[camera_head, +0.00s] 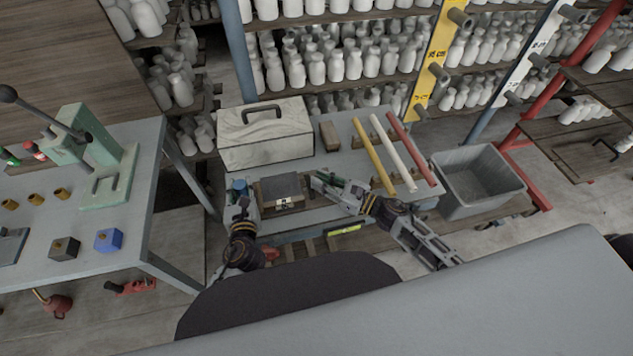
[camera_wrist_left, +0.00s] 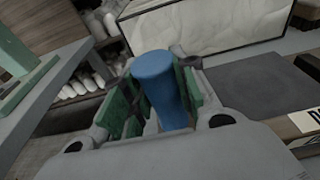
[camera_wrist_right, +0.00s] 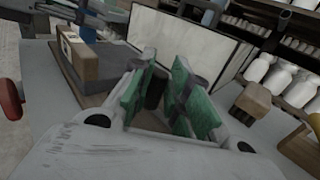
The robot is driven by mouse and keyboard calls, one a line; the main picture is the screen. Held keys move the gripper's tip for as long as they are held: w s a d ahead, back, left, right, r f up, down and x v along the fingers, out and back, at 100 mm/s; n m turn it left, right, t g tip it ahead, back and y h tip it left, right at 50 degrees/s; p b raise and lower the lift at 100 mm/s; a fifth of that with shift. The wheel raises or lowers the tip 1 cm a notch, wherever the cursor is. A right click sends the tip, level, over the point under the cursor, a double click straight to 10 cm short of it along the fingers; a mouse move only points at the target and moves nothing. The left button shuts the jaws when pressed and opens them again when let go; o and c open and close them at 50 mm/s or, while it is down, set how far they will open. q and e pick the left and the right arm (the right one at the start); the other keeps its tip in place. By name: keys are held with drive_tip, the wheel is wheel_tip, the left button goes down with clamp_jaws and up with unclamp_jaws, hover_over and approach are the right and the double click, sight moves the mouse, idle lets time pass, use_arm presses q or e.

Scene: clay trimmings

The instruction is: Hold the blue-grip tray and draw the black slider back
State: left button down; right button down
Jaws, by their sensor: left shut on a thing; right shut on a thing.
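The tray is a small wooden box with a dark grey top (camera_head: 281,186) and a white label (camera_head: 286,204) on its front. Its blue grip (camera_head: 239,186) stands at its left side. My left gripper (camera_head: 241,203) is shut around this grip, which also shows between the green pads in the left wrist view (camera_wrist_left: 160,80). My right gripper (camera_head: 328,184) is at the tray's right side, its fingers close together. Between its green pads in the right wrist view is a dark piece (camera_wrist_right: 154,92), apparently the black slider, mostly hidden by the fingers.
A large pale case (camera_head: 265,133) with a dark handle stands behind the tray. A wooden block (camera_head: 329,136) and yellow, white and red rods (camera_head: 410,148) lie to the right. A grey bin (camera_head: 478,180) is beyond the bench's right end. A second table (camera_head: 122,215) with a press is at left.

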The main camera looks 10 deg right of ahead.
use_arm(q)
drive_tip(key=shift+a+f, duration=0.1)
drive_tip(key=shift+f, duration=0.05)
use_arm(e)
drive_tip(key=shift+d, duration=1.45)
drive_tip(key=c, duration=1.3)
unclamp_jaws()
drive_tip(key=shift+r, duration=0.15)
drive_tip(key=shift+r, duration=4.85)
